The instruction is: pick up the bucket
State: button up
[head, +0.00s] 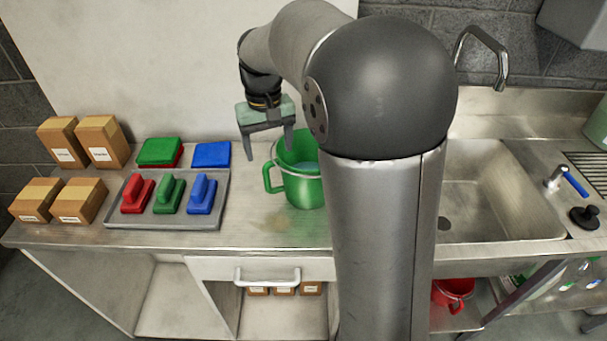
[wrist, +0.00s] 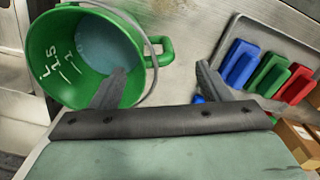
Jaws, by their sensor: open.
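A green bucket (head: 303,188) stands upright on the steel counter, left of my arm column, which hides part of its right side. It has a green side handle (head: 268,178) facing left and a thin metal bail. In the wrist view the bucket (wrist: 62,88) is at upper left, with pale bluish liquid or a pale bottom inside and white markings on the inner wall. Its side handle (wrist: 162,50) points right. My gripper (head: 267,150) is open above the counter, by the bucket's left side. In the wrist view one finger of my gripper (wrist: 160,75) overlaps the bucket's rim; contact cannot be told.
A grey tray (head: 222,215) holds red, green and blue handled pads left of the bucket. Flat green and blue pads (head: 211,154) lie behind it, cardboard boxes (head: 103,141) further left. A sink (head: 485,190) lies right of my column. Counter in front of the bucket is clear.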

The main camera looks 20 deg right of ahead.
aim_at(271, 161)
jog(key=shift+w+d+f+p, duration=0.1)
jog(key=shift+w+f+p, duration=0.1)
jog(key=shift+f, duration=1.3)
jog(key=shift+w+d+f+p, duration=0.1)
jog(key=shift+f+p, duration=0.1)
jog(key=shift+f, duration=1.25)
grip_shut()
